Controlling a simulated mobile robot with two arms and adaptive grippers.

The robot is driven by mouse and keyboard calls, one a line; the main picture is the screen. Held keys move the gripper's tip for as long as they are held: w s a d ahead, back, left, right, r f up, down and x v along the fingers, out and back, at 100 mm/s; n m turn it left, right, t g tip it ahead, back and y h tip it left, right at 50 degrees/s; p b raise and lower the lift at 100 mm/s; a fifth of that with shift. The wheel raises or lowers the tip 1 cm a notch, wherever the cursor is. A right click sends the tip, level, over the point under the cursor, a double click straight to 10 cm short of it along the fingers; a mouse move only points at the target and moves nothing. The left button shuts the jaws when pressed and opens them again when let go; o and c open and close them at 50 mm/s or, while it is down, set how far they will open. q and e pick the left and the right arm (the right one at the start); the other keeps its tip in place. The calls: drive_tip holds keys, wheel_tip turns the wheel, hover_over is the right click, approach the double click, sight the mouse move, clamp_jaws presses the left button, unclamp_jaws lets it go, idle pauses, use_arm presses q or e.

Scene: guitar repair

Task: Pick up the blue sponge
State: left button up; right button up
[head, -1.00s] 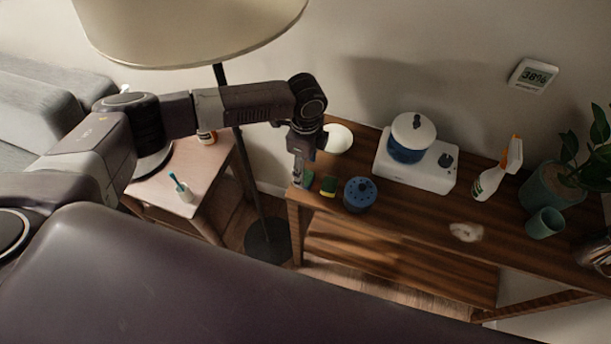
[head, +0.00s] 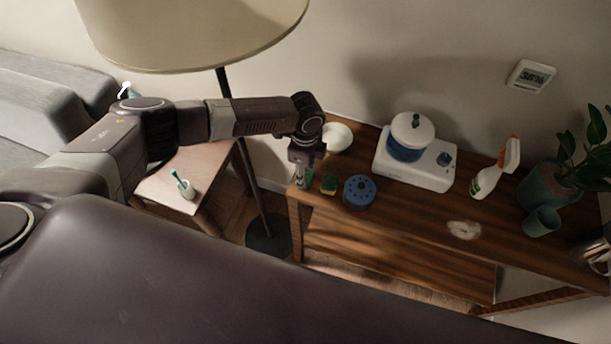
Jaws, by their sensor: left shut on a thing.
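My left gripper (head: 302,177) points down at the left end of the wooden console table. It is shut on a small dark green-blue thing (head: 309,178), partly hidden by the fingers. I cannot tell for sure whether this is the blue sponge, or whether it is clear of the tabletop. A green and yellow sponge (head: 329,184) lies just to the right of the gripper, apart from it. No other thing in view is clearly a blue sponge. My right gripper is not in view.
A round blue container (head: 359,192), a white bowl (head: 337,137), a white appliance with a blue pot (head: 415,165), a spray bottle (head: 492,172) and a plant pot (head: 548,187) stand on the console table (head: 410,215). A lamp pole (head: 245,150) rises left of it.

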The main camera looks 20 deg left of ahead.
use_arm(q)
drive_tip(key=shift+r, duration=0.15)
wheel_tip(320, 180, up, 10)
drive_tip(key=b, duration=0.2)
idle(0.4)
drive_tip(key=shift+c, duration=0.4)
drive_tip(key=c, duration=0.3)
drive_tip(key=shift+f, duration=0.25)
drive_tip(key=shift+c, duration=0.2)
